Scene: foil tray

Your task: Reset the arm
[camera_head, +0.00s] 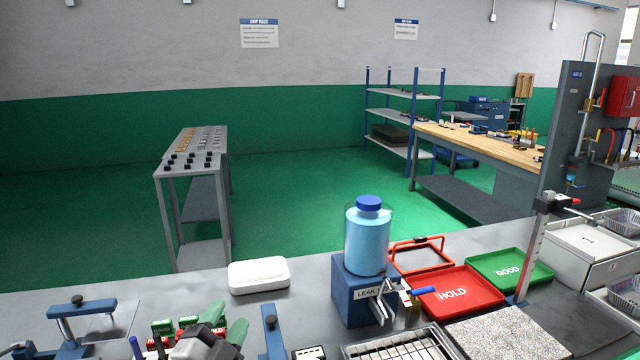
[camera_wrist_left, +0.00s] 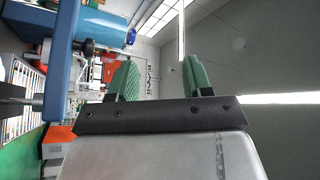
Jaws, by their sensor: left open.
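My left gripper (camera_head: 225,322) is at the bottom of the head view, just over the near edge of the grey bench. Its two green fingers stand apart with nothing between them. In the left wrist view the same green fingers (camera_wrist_left: 160,78) are spread, with only the far wall and ceiling behind the gap. My right gripper is not in the head view.
A white lidded box (camera_head: 258,276) lies beyond my left gripper. A blue bottle (camera_head: 367,240) stands on a blue block. A red HOLD tray (camera_head: 478,311) and green GOOD tray (camera_head: 500,284) lie to the right. A blue clamp (camera_head: 82,308) stands left.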

